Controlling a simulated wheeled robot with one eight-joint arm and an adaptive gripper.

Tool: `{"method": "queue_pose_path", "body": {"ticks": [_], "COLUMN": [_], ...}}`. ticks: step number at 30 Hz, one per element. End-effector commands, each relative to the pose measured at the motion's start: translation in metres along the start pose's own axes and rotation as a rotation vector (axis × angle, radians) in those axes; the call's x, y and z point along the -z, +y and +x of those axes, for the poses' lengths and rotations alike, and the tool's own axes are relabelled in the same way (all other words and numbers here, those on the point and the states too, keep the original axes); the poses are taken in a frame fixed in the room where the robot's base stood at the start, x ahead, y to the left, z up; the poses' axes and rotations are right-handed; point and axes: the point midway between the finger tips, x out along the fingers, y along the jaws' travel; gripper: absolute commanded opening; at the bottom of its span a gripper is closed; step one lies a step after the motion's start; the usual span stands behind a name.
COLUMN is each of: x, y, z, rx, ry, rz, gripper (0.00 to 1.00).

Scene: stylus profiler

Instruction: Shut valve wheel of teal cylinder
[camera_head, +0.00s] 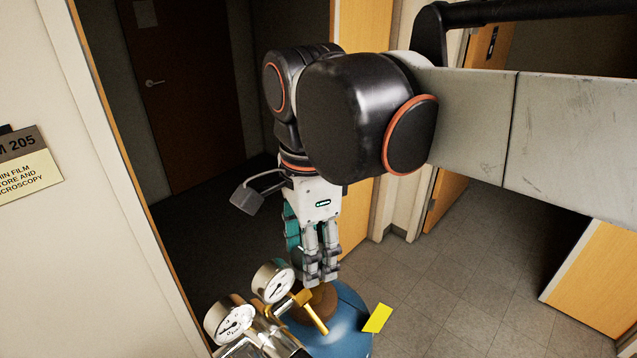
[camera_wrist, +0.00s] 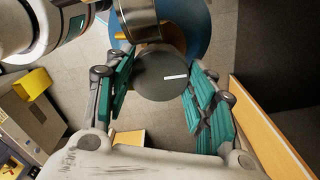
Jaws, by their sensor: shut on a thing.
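The teal cylinder (camera_head: 350,335) stands upright at the bottom of the head view; its blue-teal shoulder (camera_wrist: 201,32) shows at the top of the wrist view. In the wrist view the wheel (camera_wrist: 158,72) is a dark disc with a white mark. My gripper (camera_head: 318,280) points down over the wheel. Its teal-padded fingers (camera_wrist: 162,88) sit on either side of the wheel and are shut on it. The fingers partly hide the wheel in the head view.
Two pressure gauges (camera_head: 272,282) (camera_head: 233,320) and a brass fitting (camera_head: 312,312) sit close left of the wheel. A yellow tag (camera_head: 377,318) is at the cylinder's right. A wall with a room sign (camera_head: 22,165) is at left. Tiled floor (camera_head: 450,280) is clear at right.

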Motion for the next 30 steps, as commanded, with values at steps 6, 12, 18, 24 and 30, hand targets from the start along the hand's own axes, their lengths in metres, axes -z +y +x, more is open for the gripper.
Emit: {"method": "queue_pose_path", "body": {"ticks": [6,12,18,24,30], "x": [0.001,0.000,0.000,0.000,0.000], "y": [0.000,0.000,0.000,0.000,0.000], "z": [0.000,0.000,-0.004,-0.024,-0.046], "rx": [0.000,0.000,0.000,0.000,0.000], "ry": [0.001,0.001,0.000,0.000,0.000], "rz": [0.001,0.000,-0.001,-0.001,-0.001], "gripper": [0.70,0.70,0.70,0.70,0.70]}}
